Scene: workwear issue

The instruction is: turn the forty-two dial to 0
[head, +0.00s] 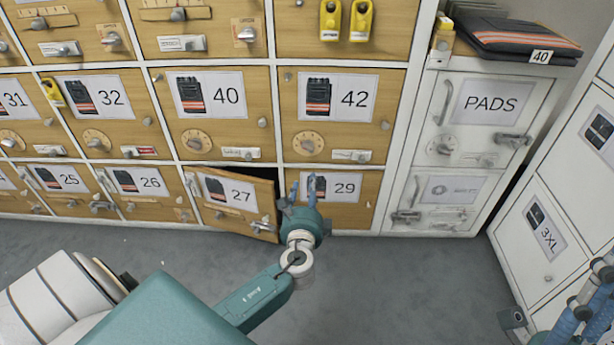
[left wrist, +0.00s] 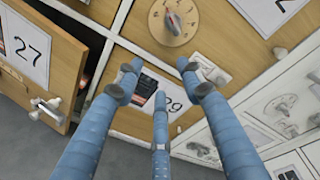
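The forty-two dial (head: 307,143) is a round tan plate with a grey knob on the wooden door marked 42 (head: 340,110). In the left wrist view the dial (left wrist: 173,22) is at the top, with its knob tilted; I cannot read its scale. My left gripper (head: 303,188) is below the dial, in front of the door marked 29 (head: 345,212). In the left wrist view its blue fingers (left wrist: 159,78) are spread, empty and apart from the dial. Part of my right gripper (head: 590,305) shows at the lower right edge; whether it is open is unclear.
The door marked 27 (head: 238,198) stands ajar just left of my left gripper. A latch (head: 350,156) sits right of the dial. A white PADS cabinet (head: 485,110) and 3XL drawers (head: 545,228) are at the right. Grey floor (head: 385,285) is clear in front.

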